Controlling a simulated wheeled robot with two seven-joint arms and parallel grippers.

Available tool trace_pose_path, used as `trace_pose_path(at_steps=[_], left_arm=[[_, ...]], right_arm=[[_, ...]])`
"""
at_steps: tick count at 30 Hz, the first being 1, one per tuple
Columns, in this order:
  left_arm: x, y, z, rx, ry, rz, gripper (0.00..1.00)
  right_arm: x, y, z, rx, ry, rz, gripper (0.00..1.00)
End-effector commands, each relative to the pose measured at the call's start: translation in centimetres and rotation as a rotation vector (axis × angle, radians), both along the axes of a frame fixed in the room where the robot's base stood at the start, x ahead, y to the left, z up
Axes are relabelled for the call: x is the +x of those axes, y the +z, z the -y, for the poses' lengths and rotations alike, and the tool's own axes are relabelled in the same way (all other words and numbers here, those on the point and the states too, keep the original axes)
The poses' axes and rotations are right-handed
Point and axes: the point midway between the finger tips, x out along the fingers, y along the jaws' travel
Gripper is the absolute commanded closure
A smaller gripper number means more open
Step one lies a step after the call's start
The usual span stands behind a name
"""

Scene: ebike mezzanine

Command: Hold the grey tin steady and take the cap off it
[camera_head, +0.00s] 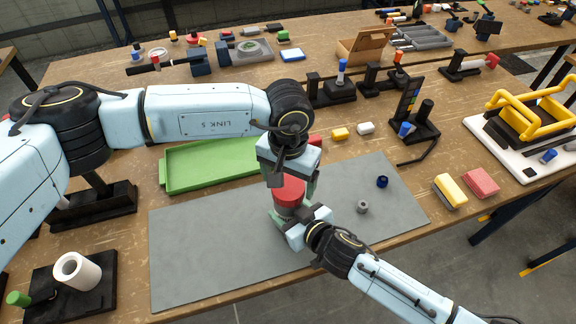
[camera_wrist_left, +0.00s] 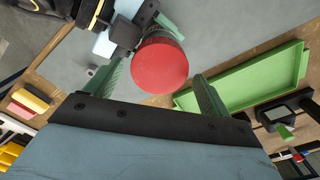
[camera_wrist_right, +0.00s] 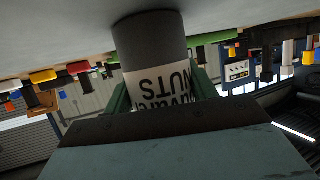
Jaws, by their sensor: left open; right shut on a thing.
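The grey tin (camera_wrist_right: 150,38) stands on the grey mat (camera_head: 200,255); the right wrist view shows it inverted, with a white label reading NUTS. Its round red cap (camera_head: 288,191) is on top and also shows in the left wrist view (camera_wrist_left: 159,66). My right gripper (camera_head: 289,214) is shut on the tin's body from the front right, a finger on each side. My left gripper (camera_head: 292,180) points down over the cap, open.
A green tray (camera_head: 205,165) lies behind the mat, under my left arm. A blue nut (camera_head: 382,181) and a grey nut (camera_head: 362,206) lie on the mat's right part. Yellow (camera_head: 449,190) and pink (camera_head: 482,182) blocks lie further right. The mat's left part is clear.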

Motion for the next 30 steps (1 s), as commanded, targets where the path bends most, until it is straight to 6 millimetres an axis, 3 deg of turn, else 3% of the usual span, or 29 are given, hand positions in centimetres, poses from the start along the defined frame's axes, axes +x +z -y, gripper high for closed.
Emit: trace_pose_path(at_steps=[6, 15, 25, 30], left_arm=[[0.0, -1.9, 0.0, 0.000, 0.001, -0.001, 0.18], [0.0, -2.1, 0.0, 0.000, 0.001, 0.001, 0.18], [0.0, -2.1, 0.0, 0.000, 0.001, 0.000, 0.61], [0.0, -2.1, 0.0, 0.000, 0.047, 0.000, 0.63]], right_arm=[[0.0, -0.1, 0.0, -0.001, 0.000, -0.001, 1.00], [0.0, -0.1, 0.0, -0.001, 0.000, -0.001, 1.00], [0.0, -0.1, 0.0, -0.001, 0.000, -0.001, 1.00], [0.0, -0.1, 0.0, -0.001, 0.000, -0.001, 1.00]])
